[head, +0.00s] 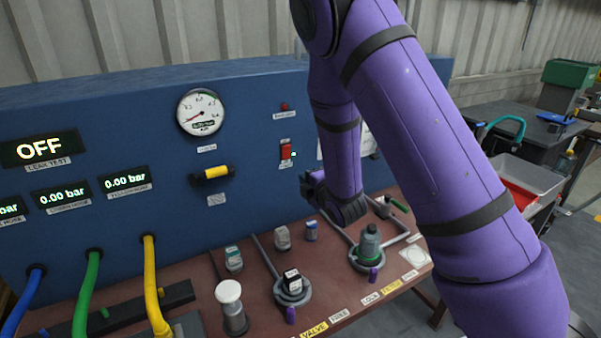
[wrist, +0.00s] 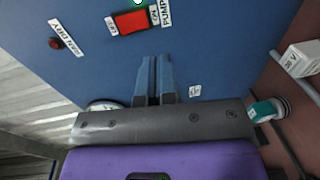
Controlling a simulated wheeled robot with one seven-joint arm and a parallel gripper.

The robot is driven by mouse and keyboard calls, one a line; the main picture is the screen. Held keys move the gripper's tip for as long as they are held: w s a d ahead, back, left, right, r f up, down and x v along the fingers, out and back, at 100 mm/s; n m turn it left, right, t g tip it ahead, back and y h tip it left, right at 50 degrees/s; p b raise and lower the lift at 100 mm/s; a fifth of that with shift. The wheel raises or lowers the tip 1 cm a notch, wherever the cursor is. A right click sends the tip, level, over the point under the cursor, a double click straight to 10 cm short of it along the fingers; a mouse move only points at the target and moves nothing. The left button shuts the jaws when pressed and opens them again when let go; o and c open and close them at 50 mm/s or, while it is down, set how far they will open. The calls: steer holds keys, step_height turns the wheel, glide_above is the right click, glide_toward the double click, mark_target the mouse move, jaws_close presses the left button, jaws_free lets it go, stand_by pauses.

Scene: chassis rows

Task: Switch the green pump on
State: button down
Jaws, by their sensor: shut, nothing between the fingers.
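A red rocker switch (head: 286,151) sits on the blue panel, right of the yellow handle. In the wrist view the red switch (wrist: 131,21) is near the top edge, with a label ending in PUMP beside it and a small bright dot at its far edge. My gripper (wrist: 153,60) has its fingers together and empty, below the switch in that picture and apart from it. In the head view my purple arm reaches down at the panel's right side, and the fingertips cannot be made out. A green-topped container (head: 369,245) stands on the bench; I cannot tell whether it is a pump.
A gauge (head: 201,112), yellow handle (head: 212,172) and OFF display (head: 40,148) are on the panel. Blue, green and yellow hoses stand at the left. A small red button (wrist: 56,43) is near the switch. Bottles and fixtures stand on the brown bench (head: 345,310).

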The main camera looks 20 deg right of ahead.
steer(key=shift+s+d+f, duration=0.15)
steer(key=shift+s+d, duration=0.05)
steer(key=shift+s, duration=0.75)
steer(key=shift+s+d+f, duration=0.1)
steer(key=shift+s+d, duration=0.05)
steer(key=shift+s, duration=0.75)
steer(key=s+d+r+m+g+h, duration=0.1)
steer(key=s+d+r+m+g, duration=0.25)
steer(key=r+m, duration=0.35)
steer(key=s+d+r+m+g+h, duration=0.2)
steer(key=s+r+m, duration=0.25)
steer(key=r, duration=0.35)
steer(key=s+r+m+g, duration=0.2)
steer(key=s+r+m, duration=0.2)
steer(key=s, duration=0.8)
steer(key=s+r+m+g, duration=0.3)
steer(key=s+r+m, duration=0.1)
steer(key=s, duration=0.9)
steer(key=shift+d+r+m, duration=0.3)
steer(key=shift+r+m, duration=0.05)
steer(key=shift+r, duration=0.55)
